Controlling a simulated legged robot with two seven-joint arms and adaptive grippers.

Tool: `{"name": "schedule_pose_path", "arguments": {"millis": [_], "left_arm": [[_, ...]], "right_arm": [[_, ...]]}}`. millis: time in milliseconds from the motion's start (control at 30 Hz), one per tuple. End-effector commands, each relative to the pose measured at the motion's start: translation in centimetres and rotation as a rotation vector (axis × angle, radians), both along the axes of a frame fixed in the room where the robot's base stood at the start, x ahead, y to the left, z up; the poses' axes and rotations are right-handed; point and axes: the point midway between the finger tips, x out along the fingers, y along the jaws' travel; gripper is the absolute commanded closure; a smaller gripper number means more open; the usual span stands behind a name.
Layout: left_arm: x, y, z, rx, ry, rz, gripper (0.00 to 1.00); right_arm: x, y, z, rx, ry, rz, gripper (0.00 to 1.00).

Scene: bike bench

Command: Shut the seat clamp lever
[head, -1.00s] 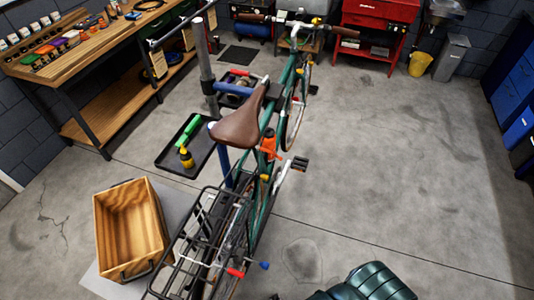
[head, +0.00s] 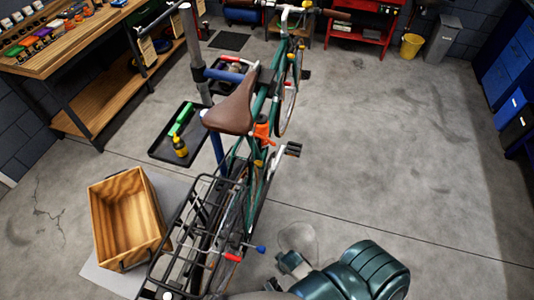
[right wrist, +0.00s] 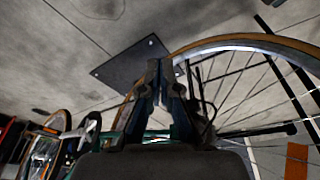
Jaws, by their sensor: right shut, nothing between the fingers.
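The bicycle (head: 262,185) is held in the work stand (head: 190,60), with its brown saddle (head: 232,105) facing me. An orange lever-like part (head: 263,131) sits just below and right of the saddle, and I take it for the seat clamp lever. Its exact angle is too small to tell. My right gripper (head: 285,260) is low, right of the rear wheel, well apart from the lever. In the right wrist view its fingers (right wrist: 160,78) are together and empty, with a wheel (right wrist: 245,42) behind them. My left gripper is not in view.
A red lever (head: 232,257) and blue knob (head: 261,249) are at the rear hub. A wooden crate (head: 105,195) stands left, near a black tray (head: 160,149). Floor right of the bicycle is clear.

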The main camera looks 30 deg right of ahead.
Motion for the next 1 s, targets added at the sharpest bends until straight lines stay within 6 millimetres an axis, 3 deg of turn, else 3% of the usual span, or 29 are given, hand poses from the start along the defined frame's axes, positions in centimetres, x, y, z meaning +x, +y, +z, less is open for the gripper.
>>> {"name": "schedule_pose_path", "arguments": {"millis": [33,167,300,500,600,800,1000], "left_arm": [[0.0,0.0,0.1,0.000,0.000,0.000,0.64],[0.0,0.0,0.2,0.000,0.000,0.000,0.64],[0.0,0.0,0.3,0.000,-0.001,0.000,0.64],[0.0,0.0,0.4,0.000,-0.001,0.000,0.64],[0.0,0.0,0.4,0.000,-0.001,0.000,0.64],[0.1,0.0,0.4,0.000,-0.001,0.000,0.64],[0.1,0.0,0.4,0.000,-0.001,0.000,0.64]], "right_arm": [[0.9,0.0,2.8,-0.002,-0.023,0.000,1.00],[2.7,-0.6,9.9,-0.039,-0.090,0.006,1.00],[6.4,-3.8,18.7,-0.223,-0.291,0.023,1.00],[12.4,-8.4,27.8,-0.640,-0.616,0.113,1.00],[14.8,-9.1,32.0,-0.863,-0.747,0.205,1.00],[17.8,-7.6,37.7,-1.216,-0.900,0.415,1.00],[18.8,-6.0,39.6,-1.366,-0.945,0.527,1.00]]}}
